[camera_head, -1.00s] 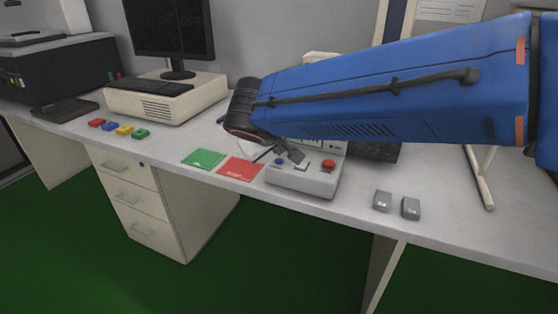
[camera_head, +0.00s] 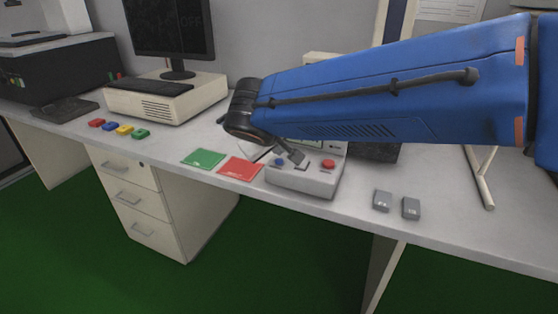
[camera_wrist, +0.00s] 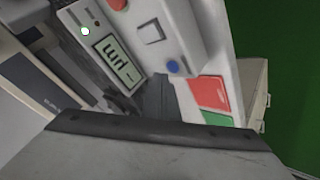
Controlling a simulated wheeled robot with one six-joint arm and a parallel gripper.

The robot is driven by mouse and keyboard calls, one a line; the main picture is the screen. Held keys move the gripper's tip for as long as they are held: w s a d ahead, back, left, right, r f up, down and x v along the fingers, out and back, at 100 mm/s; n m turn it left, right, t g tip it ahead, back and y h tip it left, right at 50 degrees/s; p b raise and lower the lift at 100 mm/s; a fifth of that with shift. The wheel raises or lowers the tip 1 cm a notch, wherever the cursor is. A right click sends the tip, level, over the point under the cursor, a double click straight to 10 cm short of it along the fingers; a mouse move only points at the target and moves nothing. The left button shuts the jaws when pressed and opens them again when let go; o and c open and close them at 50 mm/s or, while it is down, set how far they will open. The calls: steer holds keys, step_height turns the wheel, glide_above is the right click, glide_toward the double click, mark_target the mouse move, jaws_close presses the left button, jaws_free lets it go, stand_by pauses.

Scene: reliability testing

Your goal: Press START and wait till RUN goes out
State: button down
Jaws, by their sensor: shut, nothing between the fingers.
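The tester (camera_head: 310,184) is a pale box on the bench, with a blue button (camera_head: 280,161), a pale square button (camera_head: 302,167) and a red button (camera_head: 328,164). In the wrist view its display (camera_wrist: 118,62) shows dark characters, and a small round lamp (camera_wrist: 85,31) looks bright white. I cannot read which button is START or which lamp is RUN. My gripper (camera_head: 294,157) is shut and empty, pointing down over the panel near the blue and square buttons. I cannot tell whether it touches. My arm hides the tester's rear part in the head view.
A green card (camera_head: 203,158) and a red card (camera_head: 240,168) lie left of the tester. Two grey blocks (camera_head: 382,200) (camera_head: 411,208) lie to its right. Several coloured blocks (camera_head: 124,129) and a computer (camera_head: 165,98) stand further left. The bench's front edge is close.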

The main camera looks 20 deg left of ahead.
mark_target(278, 165)
steer(key=shift+f, duration=0.75)
stand_by(0.7)
steer(key=shift+r, duration=0.8)
step_height(278, 165, up, 5)
stand_by(0.9)
stand_by(0.5)
